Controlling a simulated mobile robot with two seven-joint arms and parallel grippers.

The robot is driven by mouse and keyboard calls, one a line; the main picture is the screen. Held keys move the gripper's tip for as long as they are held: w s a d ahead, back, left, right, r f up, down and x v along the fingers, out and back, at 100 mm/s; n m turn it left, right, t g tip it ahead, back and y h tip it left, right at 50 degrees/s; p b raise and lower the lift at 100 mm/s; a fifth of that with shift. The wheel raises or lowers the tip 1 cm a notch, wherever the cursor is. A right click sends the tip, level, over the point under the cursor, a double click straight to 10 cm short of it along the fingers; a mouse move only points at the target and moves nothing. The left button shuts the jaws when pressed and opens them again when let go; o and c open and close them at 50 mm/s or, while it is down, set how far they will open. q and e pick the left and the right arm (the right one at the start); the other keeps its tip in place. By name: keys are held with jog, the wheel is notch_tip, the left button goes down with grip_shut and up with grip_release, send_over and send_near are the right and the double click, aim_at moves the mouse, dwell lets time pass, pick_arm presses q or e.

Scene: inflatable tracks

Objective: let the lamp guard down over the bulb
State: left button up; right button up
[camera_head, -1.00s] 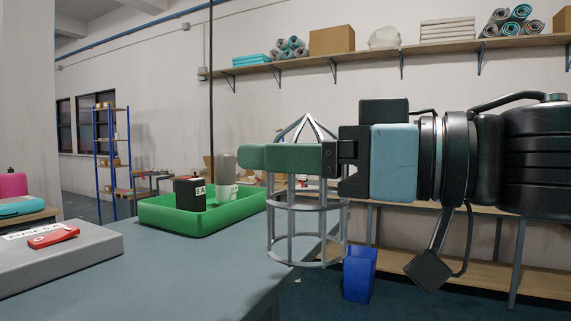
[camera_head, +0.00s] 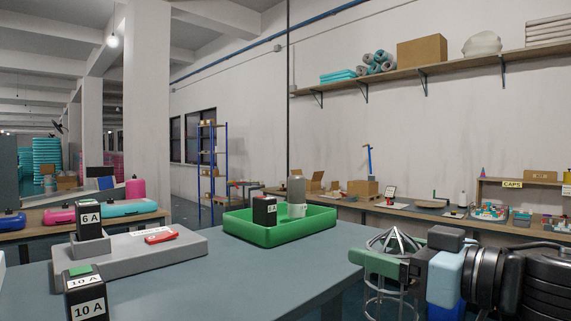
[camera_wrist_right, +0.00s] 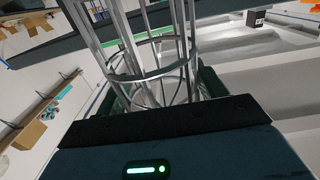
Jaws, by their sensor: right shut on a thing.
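The lamp guard (camera_head: 394,242) is a grey wire cage with a pointed, ribbed top and open hoops below. In the head view it is at the lower right, roughly upright, beyond the near bench's right edge. My right gripper (camera_head: 380,263) is shut on it with green-padded fingers just below the pointed top. The cage bars and a hoop also fill the middle of the right wrist view (camera_wrist_right: 150,75). A small lit bulb (camera_head: 112,40) hangs from the ceiling far off at the upper left, well apart from the guard; I cannot tell whether it is the task's bulb. My left gripper is not in view.
The near bench (camera_head: 235,285) carries a green tray (camera_head: 270,235) with a black block and grey cylinder, and a grey slab (camera_head: 185,248) with a red tool. Black blocks marked 6 A and 10 A (camera_head: 87,300) stand at the left. A cluttered bench runs along the back wall.

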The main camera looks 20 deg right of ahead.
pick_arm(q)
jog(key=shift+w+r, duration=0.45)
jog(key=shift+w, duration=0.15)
pick_arm(e)
jog(key=f, duration=0.2)
jog(key=d, duration=0.1)
jog(key=shift+w+f, duration=0.4)
jog(key=shift+f, duration=0.1)
jog(key=shift+d+f, duration=0.1)
